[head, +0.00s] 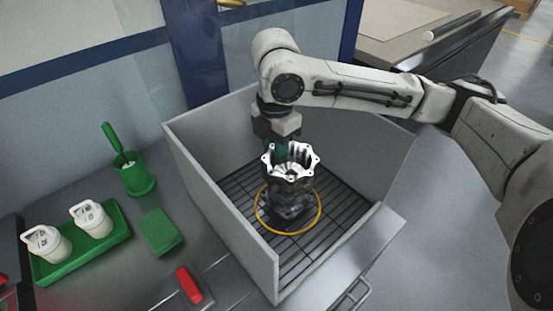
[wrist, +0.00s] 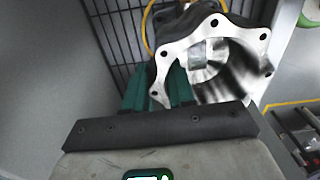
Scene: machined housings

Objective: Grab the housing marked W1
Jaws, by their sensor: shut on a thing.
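A machined metal housing (head: 290,190) with a bright flanged rim and a darker body stands upright in the grey open-fronted box. It also shows close up in the wrist view (wrist: 255,50), its bolt-holed flange facing the camera. My gripper (head: 281,150) is at the rim's far left side, with its green fingers (wrist: 160,88) shut on the housing's wall. The fingertips are partly hidden by the rim. No W1 marking can be read in either view.
A grey box (head: 220,215) with a slatted floor surrounds the housing, and a yellow ring (head: 262,222) lies around its base. At left are a green tray (head: 85,262) with two white containers, a green cup (head: 135,178), a green block (head: 161,231) and a red object (head: 189,284).

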